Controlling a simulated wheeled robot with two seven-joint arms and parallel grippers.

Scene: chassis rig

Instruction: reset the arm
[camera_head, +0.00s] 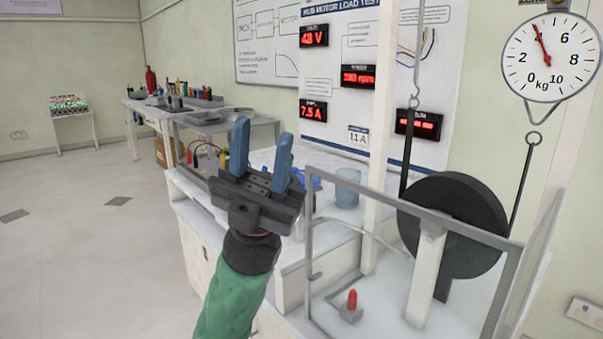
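My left gripper (261,157) is raised in front of the bench, with its two blue fingers pointing up and spread apart. It is open, and nothing shows between the fingers. My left arm (236,297), with a green sleeve-like link, comes up from the bottom edge left of centre. The gripper hides part of the bench top behind it. My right gripper is not in view.
A white bench (287,248) stands behind the gripper. To the right, a clear-sided frame (309,240) encloses a black wheel (462,225) and a red-topped switch (352,299). A dial scale (552,56) hangs upper right. The floor (90,260) at left is clear.

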